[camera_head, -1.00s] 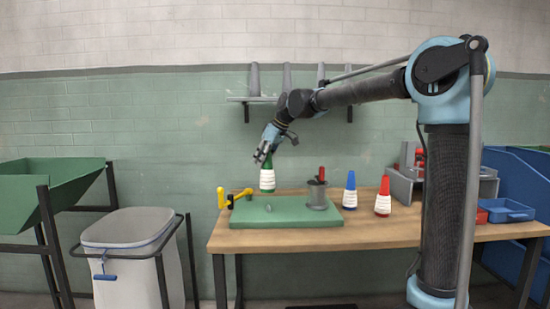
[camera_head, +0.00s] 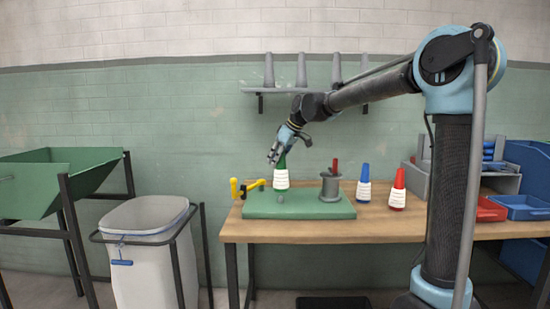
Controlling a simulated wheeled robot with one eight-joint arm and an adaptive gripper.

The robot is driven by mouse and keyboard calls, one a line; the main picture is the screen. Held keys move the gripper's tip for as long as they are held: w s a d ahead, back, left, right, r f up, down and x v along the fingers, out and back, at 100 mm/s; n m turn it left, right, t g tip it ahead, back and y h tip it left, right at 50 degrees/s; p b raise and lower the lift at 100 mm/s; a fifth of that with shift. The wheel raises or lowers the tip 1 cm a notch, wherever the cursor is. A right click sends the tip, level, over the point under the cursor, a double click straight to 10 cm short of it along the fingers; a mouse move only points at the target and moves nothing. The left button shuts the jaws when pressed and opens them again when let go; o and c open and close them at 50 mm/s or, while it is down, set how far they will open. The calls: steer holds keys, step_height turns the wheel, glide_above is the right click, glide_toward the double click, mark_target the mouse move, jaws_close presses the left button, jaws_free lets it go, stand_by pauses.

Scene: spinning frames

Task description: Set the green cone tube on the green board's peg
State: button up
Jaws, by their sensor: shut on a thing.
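The green cone tube (camera_head: 281,180), with a white wound band around its lower part, is upright above the back left part of the green board (camera_head: 320,210). My gripper (camera_head: 278,158) is shut on its green top from above. A small grey knob (camera_head: 281,199), seemingly the board's peg, shows on the board just below the tube's base. Whether the tube's base touches anything is too small to tell.
A grey pot (camera_head: 331,187) with a red-handled thing stands on the board's right. A blue cone tube (camera_head: 364,186) and a red one (camera_head: 398,188) stand to its right. Yellow fittings (camera_head: 245,188) are at the board's left. A shelf with grey cones (camera_head: 300,72) hangs behind.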

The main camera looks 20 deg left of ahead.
steer(key=shift+f, duration=2.6)
steer(key=o, duration=1.1)
steer(key=shift+r, duration=0.1)
steer(key=v, duration=1.1)
steer(key=shift+d+r, duration=0.2)
steer(key=shift+r, duration=0.15)
steer(key=shift+s+d, duration=0.1)
